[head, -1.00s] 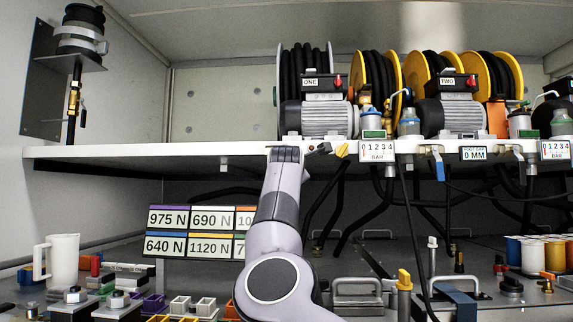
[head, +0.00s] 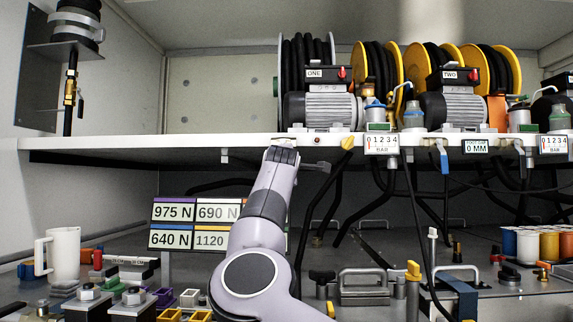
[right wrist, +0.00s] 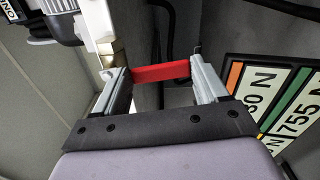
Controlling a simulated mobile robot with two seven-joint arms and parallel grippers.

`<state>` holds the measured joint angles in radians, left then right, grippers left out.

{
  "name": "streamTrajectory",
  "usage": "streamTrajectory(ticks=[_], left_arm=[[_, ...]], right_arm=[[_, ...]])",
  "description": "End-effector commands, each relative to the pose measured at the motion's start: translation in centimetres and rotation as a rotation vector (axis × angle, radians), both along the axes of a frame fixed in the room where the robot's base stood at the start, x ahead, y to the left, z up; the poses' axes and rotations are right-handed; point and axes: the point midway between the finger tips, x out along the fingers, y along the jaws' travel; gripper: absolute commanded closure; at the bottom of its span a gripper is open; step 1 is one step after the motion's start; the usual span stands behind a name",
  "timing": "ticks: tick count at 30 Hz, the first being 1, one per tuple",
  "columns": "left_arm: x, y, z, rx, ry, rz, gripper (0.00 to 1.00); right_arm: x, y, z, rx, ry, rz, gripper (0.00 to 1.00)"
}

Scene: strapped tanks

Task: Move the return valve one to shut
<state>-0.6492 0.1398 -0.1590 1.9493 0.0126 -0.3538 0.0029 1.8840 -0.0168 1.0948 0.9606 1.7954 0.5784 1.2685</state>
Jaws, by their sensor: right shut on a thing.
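My right arm rises from the bottom middle of the head view, and its gripper (head: 283,150) is at the shelf's front edge, below the pump labelled ONE (head: 328,105). In the right wrist view the gripper (right wrist: 155,80) is shut on a red lever (right wrist: 160,72) that lies across between its fingers. A brassy valve body (right wrist: 110,47) is beside the lever, at the white shelf edge. In the head view the lever is hidden by the gripper. I cannot read a label on this valve. My left gripper is not in view.
A yellow handle (head: 348,142) and a gauge (head: 382,144) are right of the gripper on the shelf edge (head: 100,143). Black hoses hang below. A board of force labels (head: 173,212) stands behind my arm. A white jug (head: 65,257) and blocks crowd the lower left.

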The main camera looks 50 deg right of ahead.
Motion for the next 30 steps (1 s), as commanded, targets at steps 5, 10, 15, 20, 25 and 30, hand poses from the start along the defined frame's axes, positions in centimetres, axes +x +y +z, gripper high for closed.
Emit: streamTrajectory(ticks=[5,10,15,20,25,30], left_arm=[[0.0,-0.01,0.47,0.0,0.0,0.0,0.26],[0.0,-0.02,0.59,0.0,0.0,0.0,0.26],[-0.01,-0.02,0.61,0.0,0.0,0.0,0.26],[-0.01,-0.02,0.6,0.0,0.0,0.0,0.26],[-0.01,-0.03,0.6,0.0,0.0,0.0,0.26],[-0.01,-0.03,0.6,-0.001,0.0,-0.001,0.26]], right_arm=[[0.58,0.5,-0.04,0.049,-0.059,0.006,0.82],[0.78,0.66,-0.1,0.074,-0.09,0.006,0.82],[0.85,0.72,-0.13,0.084,-0.102,0.006,0.82],[0.85,0.72,-0.15,0.085,-0.104,0.006,0.82],[0.84,0.71,-0.16,0.086,-0.103,0.006,0.24],[0.8,0.66,-0.14,0.083,-0.102,0.005,0.01]])
